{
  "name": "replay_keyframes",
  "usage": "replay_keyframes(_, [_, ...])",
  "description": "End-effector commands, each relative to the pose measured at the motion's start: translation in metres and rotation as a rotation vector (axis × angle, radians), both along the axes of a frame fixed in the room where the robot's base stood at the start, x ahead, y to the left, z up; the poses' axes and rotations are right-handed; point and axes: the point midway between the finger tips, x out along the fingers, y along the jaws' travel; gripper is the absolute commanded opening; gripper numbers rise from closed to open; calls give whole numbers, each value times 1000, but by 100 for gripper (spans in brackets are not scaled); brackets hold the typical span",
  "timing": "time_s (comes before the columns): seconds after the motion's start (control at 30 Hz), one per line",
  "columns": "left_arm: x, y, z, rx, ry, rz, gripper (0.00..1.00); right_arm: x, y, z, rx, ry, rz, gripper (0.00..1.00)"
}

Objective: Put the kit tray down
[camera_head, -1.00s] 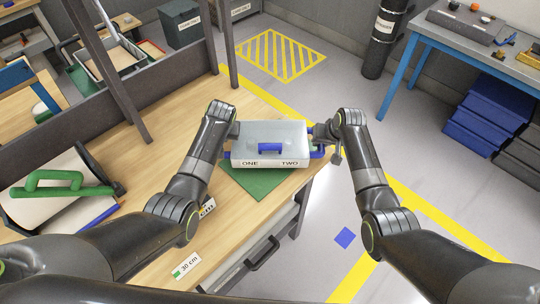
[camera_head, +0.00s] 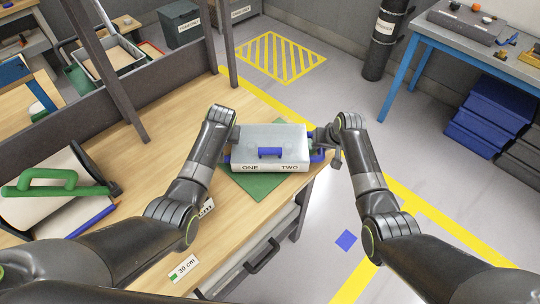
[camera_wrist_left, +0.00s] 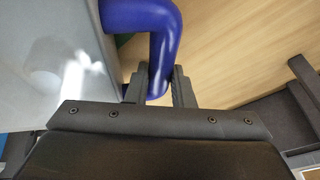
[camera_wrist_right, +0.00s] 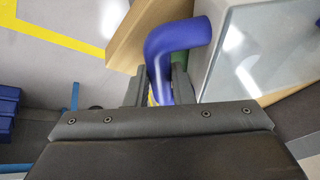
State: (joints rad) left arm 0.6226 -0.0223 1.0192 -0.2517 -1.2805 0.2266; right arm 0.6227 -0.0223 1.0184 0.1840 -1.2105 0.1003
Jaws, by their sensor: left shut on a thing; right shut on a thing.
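The kit tray (camera_head: 290,140) is a pale box with a grey translucent lid, a blue handle on top and the words ONE and TWO on its front. It is over the green mat (camera_head: 258,188) near the right edge of the wooden bench; I cannot tell whether it touches the mat. My left gripper (camera_wrist_left: 159,83) is shut on the tray's blue left side handle (camera_wrist_left: 160,35). My right gripper (camera_wrist_right: 160,88) is shut on its blue right side handle (camera_wrist_right: 180,38). The tray looks about level and hides the far part of the mat.
The wooden bench (camera_head: 165,170) is clear left of the tray. A green-handled roll or case (camera_head: 50,205) lies at its left. Dark posts (camera_head: 222,45) rise behind. A drawer with a dark handle (camera_head: 263,254) is below the front edge. Floor lies to the right.

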Motion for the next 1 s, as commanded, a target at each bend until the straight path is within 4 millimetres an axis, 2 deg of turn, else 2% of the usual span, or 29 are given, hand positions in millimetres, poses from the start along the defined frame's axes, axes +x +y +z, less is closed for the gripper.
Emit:
replay_keyframes(0.53, [1, 0, -14, 0, -2, 0, 0, 1, 0, -14, 0, -2, 1, 0])
replay_keyframes(0.57, [0, 0, -14, 0, 0, 0, 25, 0, 0, -14, 0, 0, 0, 25])
replay_keyframes(0.7, [0, 0, -13, 0, 0, 0, 43, 0, 0, -13, 0, 0, 0, 43])
replay_keyframes(1.0, [0, 0, -13, 0, 0, 0, 43, 0, 0, -13, 0, 0, 0, 43])
